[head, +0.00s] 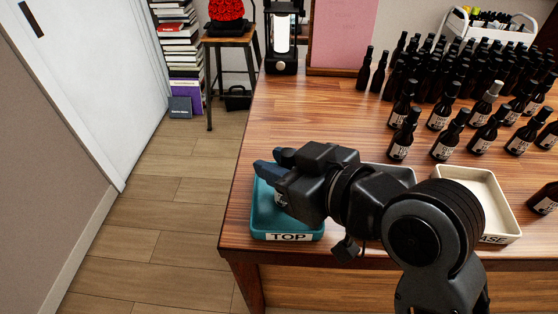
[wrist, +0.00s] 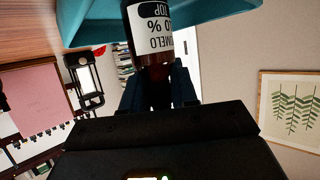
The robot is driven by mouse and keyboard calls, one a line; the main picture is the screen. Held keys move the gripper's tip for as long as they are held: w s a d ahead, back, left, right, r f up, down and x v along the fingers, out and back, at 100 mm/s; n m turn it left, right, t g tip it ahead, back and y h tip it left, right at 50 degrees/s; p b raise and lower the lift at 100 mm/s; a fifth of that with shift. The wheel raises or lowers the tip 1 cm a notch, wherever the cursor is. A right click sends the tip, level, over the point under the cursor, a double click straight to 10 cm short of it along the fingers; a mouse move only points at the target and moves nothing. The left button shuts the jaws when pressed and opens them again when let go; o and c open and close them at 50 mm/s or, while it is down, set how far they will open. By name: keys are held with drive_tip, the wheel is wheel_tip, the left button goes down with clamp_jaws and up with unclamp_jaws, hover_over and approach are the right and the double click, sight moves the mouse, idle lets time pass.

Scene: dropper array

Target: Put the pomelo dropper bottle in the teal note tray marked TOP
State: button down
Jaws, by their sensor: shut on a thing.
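The pomelo dropper bottle (wrist: 158,35) is dark brown with a white label reading "MELO" and "TOP", upside down in the wrist view. My gripper (wrist: 157,82) is shut on it. In the head view my gripper (head: 274,165) is over the teal tray (head: 262,221), whose front label reads TOP. A small part of the bottle (head: 281,199) shows below the fingers, within the tray's outline; the rest is hidden by my gripper. The teal tray also shows in the wrist view (wrist: 90,25), behind the bottle. I cannot tell whether the bottle touches the tray floor.
A cream tray (head: 497,208) with a label ending in "ASE" stands to the right. A grey tray (head: 402,172) is partly hidden behind my arm. Many dark bottles (head: 420,75) crowd the table's right and back. The table (head: 300,115) is clear behind the teal tray.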

drive_tip(key=c, duration=0.9)
unclamp_jaws()
drive_tip(key=shift+f, duration=0.1)
drive_tip(key=shift+d, duration=0.1)
drive_tip(key=v, duration=0.3)
drive_tip(key=p+v, duration=0.1)
drive_tip(key=v, duration=0.2)
drive_tip(key=p+v, duration=0.1)
drive_tip(key=v, duration=0.2)
drive_tip(key=shift+s+d+r, duration=0.15)
drive_tip(key=shift+s+r, duration=0.05)
drive_tip(key=shift+r, duration=0.3)
drive_tip(key=p+v, duration=0.2)
drive_tip(key=p, duration=0.1)
drive_tip(key=shift+s+d+f, duration=0.1)
drive_tip(key=shift+d+f, duration=0.05)
drive_tip(key=shift+f, duration=0.05)
drive_tip(key=shift+f, duration=0.1)
